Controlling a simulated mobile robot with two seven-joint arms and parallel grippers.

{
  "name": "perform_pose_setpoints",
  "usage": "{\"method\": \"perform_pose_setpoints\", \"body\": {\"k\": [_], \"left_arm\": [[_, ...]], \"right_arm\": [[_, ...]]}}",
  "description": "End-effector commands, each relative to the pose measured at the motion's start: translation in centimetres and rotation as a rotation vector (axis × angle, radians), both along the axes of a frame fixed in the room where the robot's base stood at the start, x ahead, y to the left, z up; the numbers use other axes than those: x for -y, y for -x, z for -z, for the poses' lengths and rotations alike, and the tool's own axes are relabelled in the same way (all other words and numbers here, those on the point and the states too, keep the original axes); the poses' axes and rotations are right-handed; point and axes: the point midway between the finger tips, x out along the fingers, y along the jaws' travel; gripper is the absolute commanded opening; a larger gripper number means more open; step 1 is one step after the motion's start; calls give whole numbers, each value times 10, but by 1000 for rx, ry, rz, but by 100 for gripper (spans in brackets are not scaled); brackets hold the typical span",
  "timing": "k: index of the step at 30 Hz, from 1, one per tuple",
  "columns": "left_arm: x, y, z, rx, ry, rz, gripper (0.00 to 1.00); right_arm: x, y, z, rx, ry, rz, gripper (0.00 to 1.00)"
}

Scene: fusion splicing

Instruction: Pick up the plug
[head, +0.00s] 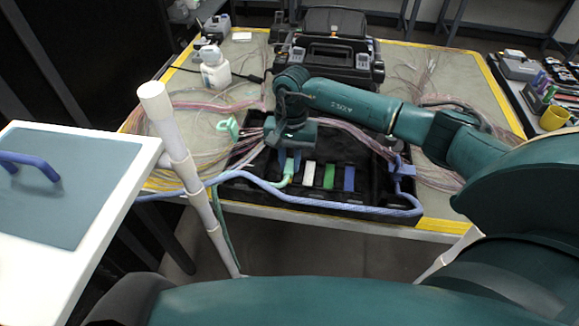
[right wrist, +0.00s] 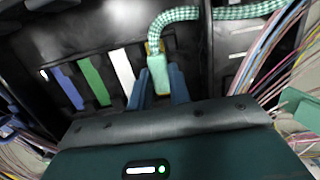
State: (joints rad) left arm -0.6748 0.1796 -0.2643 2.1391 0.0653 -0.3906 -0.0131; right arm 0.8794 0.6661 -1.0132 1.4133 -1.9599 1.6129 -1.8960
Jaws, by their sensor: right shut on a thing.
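The plug (right wrist: 158,72) is pale green, on a green-and-white braided cable (right wrist: 180,15). It stands over the black tray (head: 375,211), in line with the row of coloured strips. My right gripper (right wrist: 159,88) has its two blue fingers on either side of the plug and is shut on it. In the head view my right gripper (head: 289,160) reaches down into the tray from above, and its hand hides most of the plug. The green cable (head: 285,183) shows just below the fingers. Whether the plug is still seated in a slot I cannot tell. My left gripper is not in view.
White (head: 309,174), green (head: 329,177) and blue (head: 349,179) strips lie right of my fingers. A blue cable (head: 330,205) runs along the tray's front. Loose fibres spread on both sides. A black splicer (head: 330,50) and white bottle (head: 215,70) stand behind.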

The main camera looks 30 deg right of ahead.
Motion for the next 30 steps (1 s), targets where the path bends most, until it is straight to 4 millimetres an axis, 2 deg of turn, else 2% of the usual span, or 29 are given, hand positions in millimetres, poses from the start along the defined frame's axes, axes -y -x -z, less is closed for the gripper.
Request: {"method": "perform_pose_setpoints", "body": {"k": [7,10,21,25,30], "left_arm": [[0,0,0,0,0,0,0],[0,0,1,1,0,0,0],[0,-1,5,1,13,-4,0],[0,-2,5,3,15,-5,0],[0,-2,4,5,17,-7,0]], "right_arm": [[0,0,-1,1,0,0,0],[0,-1,-8,4,0,0,0],[0,-1,-77,6,1,0,0],[0,-1,-93,4,0,0,0],[0,0,-100,0,0,1,0]]}}
